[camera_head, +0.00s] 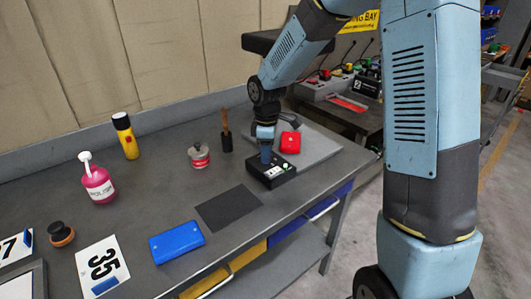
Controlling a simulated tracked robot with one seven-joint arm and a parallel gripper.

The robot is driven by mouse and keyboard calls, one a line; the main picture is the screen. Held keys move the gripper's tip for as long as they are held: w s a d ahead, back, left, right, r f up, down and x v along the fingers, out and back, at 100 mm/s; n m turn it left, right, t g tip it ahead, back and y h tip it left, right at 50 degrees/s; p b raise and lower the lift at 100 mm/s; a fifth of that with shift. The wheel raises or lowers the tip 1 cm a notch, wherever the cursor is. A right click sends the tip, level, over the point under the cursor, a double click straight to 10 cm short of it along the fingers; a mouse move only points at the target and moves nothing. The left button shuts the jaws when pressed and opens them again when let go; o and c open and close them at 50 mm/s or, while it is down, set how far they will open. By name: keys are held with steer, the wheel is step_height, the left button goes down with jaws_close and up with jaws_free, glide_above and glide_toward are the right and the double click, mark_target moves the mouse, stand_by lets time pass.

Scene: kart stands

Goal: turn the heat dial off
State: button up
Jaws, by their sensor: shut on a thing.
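A small black control box (284,178) stands on the grey bench top, with a white label and a little green mark on its upper face. My gripper (266,158) points straight down onto the back left of the box's top. Its fingers are shut on the heat dial there. The dial itself is hidden by the fingers, so its setting cannot be read.
A red object (290,142) lies on a grey board behind the box. A dark brush (226,140) and a red-and-white can (199,156) stand left of it. A dark mat (228,207) and blue case (177,242) lie nearer. Bottles stand farther left.

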steer(key=shift+s+a, duration=0.1)
steer(key=shift+a, duration=0.1)
steer(key=o, duration=0.8)
steer(key=shift+o, duration=1.2)
steer(key=shift+d, duration=0.1)
steer(key=shift+r, duration=0.1)
step_height(320, 180, up, 14)
steer(key=shift+f, duration=0.25)
